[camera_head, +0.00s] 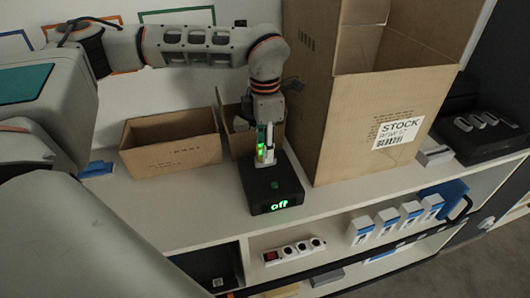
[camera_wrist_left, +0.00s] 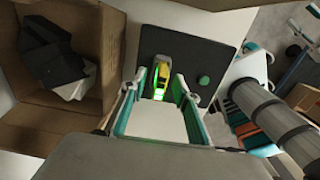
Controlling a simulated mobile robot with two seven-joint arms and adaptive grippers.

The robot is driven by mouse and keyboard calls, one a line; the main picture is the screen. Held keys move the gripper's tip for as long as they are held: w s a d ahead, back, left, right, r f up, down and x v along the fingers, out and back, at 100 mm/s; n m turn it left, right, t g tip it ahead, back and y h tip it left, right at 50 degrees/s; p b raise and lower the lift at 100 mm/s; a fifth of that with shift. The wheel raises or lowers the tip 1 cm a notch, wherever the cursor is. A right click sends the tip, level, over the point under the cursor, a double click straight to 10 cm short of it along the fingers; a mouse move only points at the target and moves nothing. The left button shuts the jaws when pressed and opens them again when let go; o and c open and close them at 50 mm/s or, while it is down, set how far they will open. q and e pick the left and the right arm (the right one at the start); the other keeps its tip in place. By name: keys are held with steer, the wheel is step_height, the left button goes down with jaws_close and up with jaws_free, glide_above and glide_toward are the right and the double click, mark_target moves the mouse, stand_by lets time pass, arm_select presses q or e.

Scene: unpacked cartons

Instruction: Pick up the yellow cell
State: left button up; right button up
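The yellow cell (camera_wrist_left: 163,73) stands in a black device (camera_wrist_left: 200,62), with a green glow beside it in the left wrist view. In the head view the cell (camera_head: 260,152) is a small yellow and green-lit patch, partly hidden by the gripper. The black device (camera_head: 272,188) sits on the shelf top and its front display reads "off". My left gripper (camera_wrist_left: 157,88) points down over the device. Its two fingers are apart, one on each side of the cell's near end. I cannot tell whether they touch it. My right gripper is not in view.
An open low carton (camera_head: 172,155) stands left of the device. Another open carton (camera_wrist_left: 60,105) close beside it holds dark and white items. A tall STOCK carton (camera_head: 345,110) stands close on the right. A power strip (camera_head: 294,252) and several white-blue boxes are on the lower shelf.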

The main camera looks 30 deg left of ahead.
arm_select(q)
jaws_close()
steer(key=shift+r, duration=0.1)
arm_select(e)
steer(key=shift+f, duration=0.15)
arm_select(q)
step_height(320, 180, up, 28)
steer(key=p, duration=0.1)
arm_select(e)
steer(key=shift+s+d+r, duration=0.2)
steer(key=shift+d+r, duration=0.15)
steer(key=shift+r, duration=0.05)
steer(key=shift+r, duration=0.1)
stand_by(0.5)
